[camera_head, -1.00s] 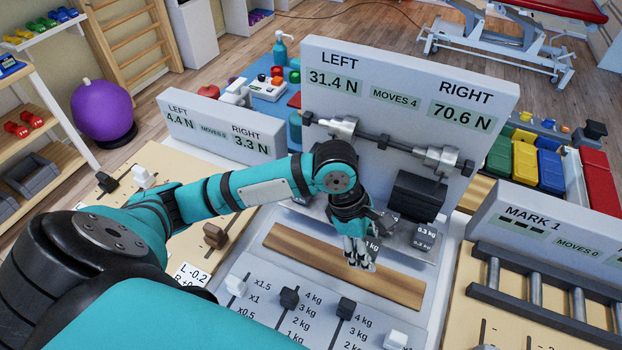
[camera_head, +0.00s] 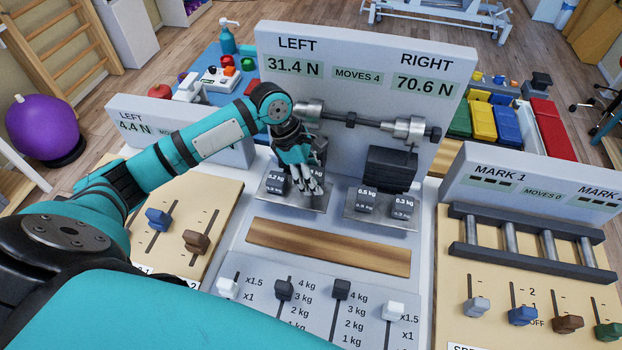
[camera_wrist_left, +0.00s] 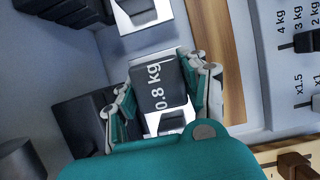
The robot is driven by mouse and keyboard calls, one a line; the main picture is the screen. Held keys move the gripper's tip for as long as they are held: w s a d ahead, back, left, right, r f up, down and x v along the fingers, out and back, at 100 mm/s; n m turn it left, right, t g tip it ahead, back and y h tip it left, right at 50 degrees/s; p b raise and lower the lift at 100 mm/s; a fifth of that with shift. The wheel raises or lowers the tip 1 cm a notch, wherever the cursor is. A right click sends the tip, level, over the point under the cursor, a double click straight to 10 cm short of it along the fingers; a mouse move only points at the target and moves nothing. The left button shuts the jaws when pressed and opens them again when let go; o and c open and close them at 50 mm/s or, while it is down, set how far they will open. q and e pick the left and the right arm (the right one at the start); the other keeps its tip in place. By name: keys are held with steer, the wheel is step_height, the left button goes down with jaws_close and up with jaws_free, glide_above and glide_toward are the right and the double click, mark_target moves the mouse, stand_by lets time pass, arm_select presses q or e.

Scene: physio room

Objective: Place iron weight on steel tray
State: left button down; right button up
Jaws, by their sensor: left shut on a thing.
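My left gripper (camera_head: 306,185) is over the left steel tray (camera_head: 290,204), at the foot of the display board. It is shut on a dark iron weight marked 0.8 kg, which shows clearly between the fingers in the left wrist view (camera_wrist_left: 160,86). In the head view the fingers hide most of that weight. I cannot tell whether it touches the tray. A 0.2 kg weight (camera_head: 274,184) stands on the left tray beside the fingers. The right steel tray (camera_head: 385,219) bears a 0.5 kg weight (camera_head: 366,200) and a 0.3 kg weight (camera_head: 403,206). My right gripper is not in view.
The display board (camera_head: 366,60) with a metal bar (camera_head: 360,123) rises behind the trays. A wooden strip (camera_head: 328,247) and a slider panel (camera_head: 313,305) lie in front. A bar rack (camera_head: 530,243) is at right.

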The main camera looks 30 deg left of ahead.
arm_select(q)
steer(key=shift+w+a, duration=0.45)
steer(key=shift+w, duration=0.1)
steer(key=shift+f+p, duration=0.4)
steer(key=shift+f, duration=1.35)
steer(key=c, duration=0.7)
jaws_free()
steer(key=shift+s+f, duration=0.15)
steer(key=shift+f, duration=0.05)
steer(key=b+v, duration=0.1)
steer(key=v, duration=1.1)
steer(key=shift+r, duration=0.15)
